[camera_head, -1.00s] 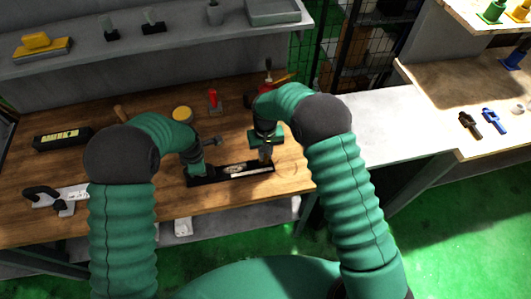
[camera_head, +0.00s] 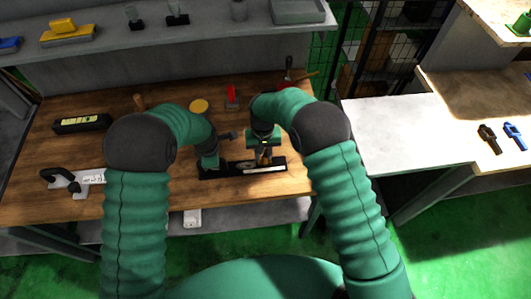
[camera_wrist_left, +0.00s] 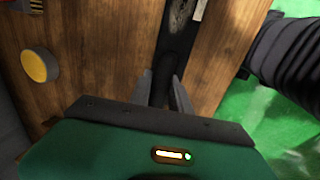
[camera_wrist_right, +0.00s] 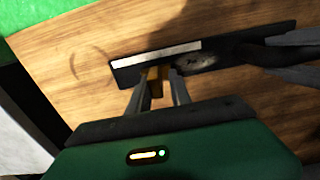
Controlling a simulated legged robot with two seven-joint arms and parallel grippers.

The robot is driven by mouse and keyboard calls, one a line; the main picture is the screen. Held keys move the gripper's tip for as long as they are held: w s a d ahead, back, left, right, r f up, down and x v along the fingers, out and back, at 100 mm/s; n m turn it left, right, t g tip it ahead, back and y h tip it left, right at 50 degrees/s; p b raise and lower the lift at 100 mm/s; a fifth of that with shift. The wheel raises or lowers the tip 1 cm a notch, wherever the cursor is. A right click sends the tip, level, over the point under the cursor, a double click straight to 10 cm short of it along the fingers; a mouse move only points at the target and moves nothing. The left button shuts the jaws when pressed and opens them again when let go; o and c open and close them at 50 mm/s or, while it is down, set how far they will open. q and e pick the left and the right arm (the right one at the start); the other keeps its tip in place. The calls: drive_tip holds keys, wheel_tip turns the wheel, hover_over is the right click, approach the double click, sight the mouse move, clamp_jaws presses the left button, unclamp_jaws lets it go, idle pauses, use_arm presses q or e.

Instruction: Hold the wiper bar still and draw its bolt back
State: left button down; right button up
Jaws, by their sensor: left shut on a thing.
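The wiper bar (camera_head: 242,174), a long dark bar with a white strip, lies on the wooden bench. My left gripper (camera_head: 209,167) is shut on its left end; in the left wrist view the bar (camera_wrist_left: 176,45) runs between the fingers. A small brass-coloured part, apparently the bolt (camera_wrist_right: 154,80), shows at the bar's edge in the right wrist view. My right gripper (camera_head: 265,160) is over the bar's right half. Its fingers (camera_wrist_right: 158,92) stand apart on either side of the brass part, with a gap visible. Whether either finger touches it, I cannot tell.
A white table (camera_head: 395,130) stands to the right.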

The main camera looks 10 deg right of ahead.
drive_tip(key=shift+o, duration=1)
drive_tip(key=shift+d, duration=0.1)
drive_tip(key=shift+r, duration=0.15)
wheel_tip(320, 180, up, 12)
drive_tip(key=shift+f, duration=0.2)
use_arm(q)
drive_tip(key=shift+a, duration=0.1)
drive_tip(key=c, duration=1.1)
unclamp_jaws()
use_arm(e)
drive_tip(key=shift+w, duration=0.1)
